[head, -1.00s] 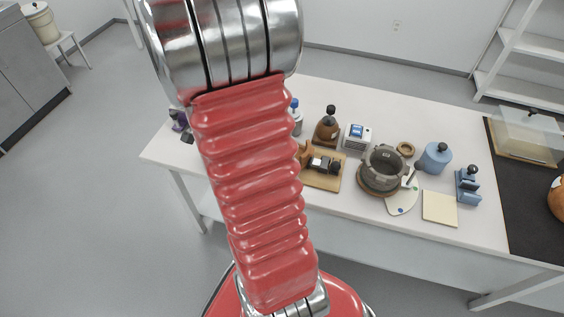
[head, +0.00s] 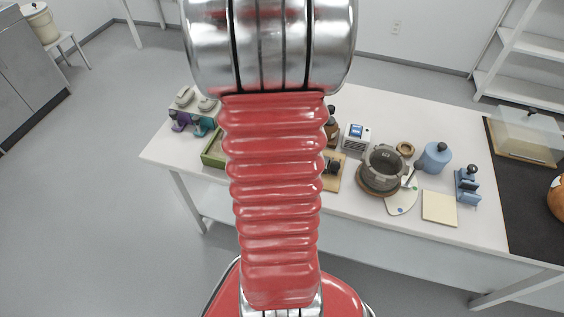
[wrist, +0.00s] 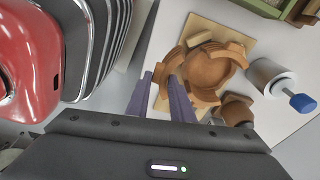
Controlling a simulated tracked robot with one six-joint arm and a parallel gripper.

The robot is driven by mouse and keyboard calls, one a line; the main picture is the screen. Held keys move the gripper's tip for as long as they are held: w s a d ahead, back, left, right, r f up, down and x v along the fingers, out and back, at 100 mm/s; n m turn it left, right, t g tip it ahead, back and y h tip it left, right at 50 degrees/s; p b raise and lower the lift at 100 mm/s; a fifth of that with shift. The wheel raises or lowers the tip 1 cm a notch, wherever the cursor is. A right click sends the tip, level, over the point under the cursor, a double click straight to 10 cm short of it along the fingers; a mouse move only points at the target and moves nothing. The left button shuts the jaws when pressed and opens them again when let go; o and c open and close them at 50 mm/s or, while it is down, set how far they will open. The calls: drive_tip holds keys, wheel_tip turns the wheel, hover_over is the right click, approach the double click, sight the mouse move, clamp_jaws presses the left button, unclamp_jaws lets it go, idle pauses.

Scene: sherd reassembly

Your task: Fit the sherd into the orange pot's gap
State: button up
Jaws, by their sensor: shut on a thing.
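The orange pot (wrist: 209,72) sits on a pale wooden board (wrist: 203,24) in the wrist view. I look down into it, and its rim is uneven with stepped edges. My gripper (wrist: 162,77) has its two purple-grey fingers at the near left side of the pot. An orange-brown sherd (wrist: 171,61) shows at the fingertips, and the jaws are shut on it. It overlaps the pot's left edge in this view; I cannot tell whether they touch. In the head view my arm hides the pot and gripper.
A green tray (wrist: 262,6) is at the upper right. In the head view, a dark grey pot (head: 381,172) and blue jar (head: 434,158) stand to the right.

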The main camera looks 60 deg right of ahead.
drive_tip(key=shift+d+f, duration=0.15)
drive_tip(key=shift+w+d+f, duration=0.2)
drive_tip(key=shift+d+f, duration=0.55)
drive_tip(key=shift+d, duration=0.3)
drive_tip(key=shift+w+d+f, duration=0.15)
drive_tip(key=shift+d+f, duration=0.55)
drive_tip(key=shift+d, duration=0.3)
drive_tip(key=shift+w+d, duration=0.15)
drive_tip(key=shift+d, duration=0.15)
drive_tip(key=shift+f, duration=0.3)
idle(1.7)
drive_tip(key=o, duration=0.9)
